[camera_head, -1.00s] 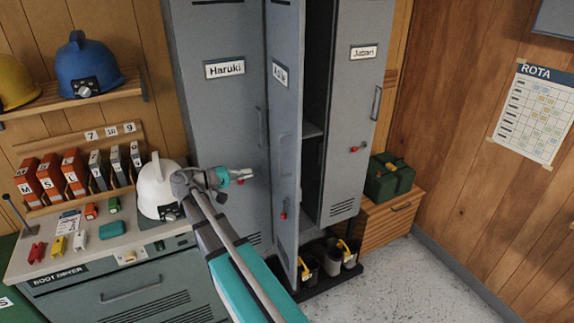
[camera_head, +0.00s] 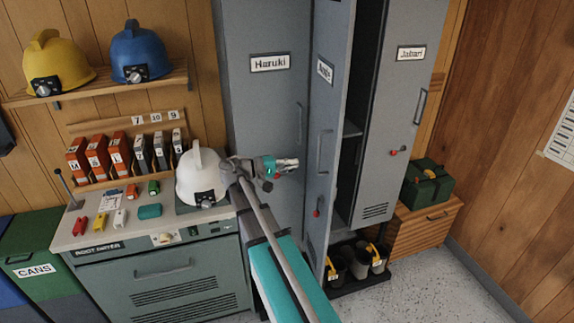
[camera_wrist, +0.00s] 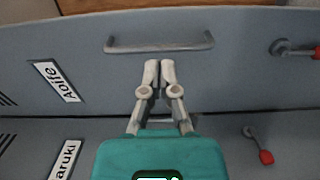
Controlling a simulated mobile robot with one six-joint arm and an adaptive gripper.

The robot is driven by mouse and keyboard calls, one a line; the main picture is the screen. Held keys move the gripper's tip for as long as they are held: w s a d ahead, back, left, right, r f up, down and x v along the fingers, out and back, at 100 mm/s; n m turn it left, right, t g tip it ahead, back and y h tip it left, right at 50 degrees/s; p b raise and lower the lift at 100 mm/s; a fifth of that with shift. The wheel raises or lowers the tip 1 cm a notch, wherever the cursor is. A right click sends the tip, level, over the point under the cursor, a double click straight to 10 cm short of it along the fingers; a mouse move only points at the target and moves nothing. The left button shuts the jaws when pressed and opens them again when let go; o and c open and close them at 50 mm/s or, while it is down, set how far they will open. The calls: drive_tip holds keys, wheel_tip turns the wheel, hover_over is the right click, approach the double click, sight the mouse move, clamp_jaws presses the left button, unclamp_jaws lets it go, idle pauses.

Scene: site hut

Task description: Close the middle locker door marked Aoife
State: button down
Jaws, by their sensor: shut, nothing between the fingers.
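The middle locker door marked Aoife (camera_head: 324,160) stands open in the head view, swung out toward me, with the dark locker inside showing to its right. In the wrist view the Aoife door (camera_wrist: 240,85) fills the upper part, with its nameplate at left, a long bar handle (camera_wrist: 160,48) and a red-tipped latch (camera_wrist: 295,50). My gripper (camera_head: 296,163) is left of the door, in front of the Haruki door (camera_head: 268,100). Its fingers (camera_wrist: 159,66) are together and empty, just below the handle in the wrist view. Whether they touch the door is unclear.
The Jabari door (camera_head: 402,120) at right is shut. Boots (camera_head: 358,262) stand on a low tray under the open locker. A white helmet (camera_head: 202,180) sits on the boot dryer (camera_head: 180,275) beside my arm. A green box (camera_head: 427,186) rests on a wooden cabinet at right.

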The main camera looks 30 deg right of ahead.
sight(333, 158)
drive_tip(key=x, duration=1.1)
drive_tip(key=shift+d, duration=0.15)
idle(0.4)
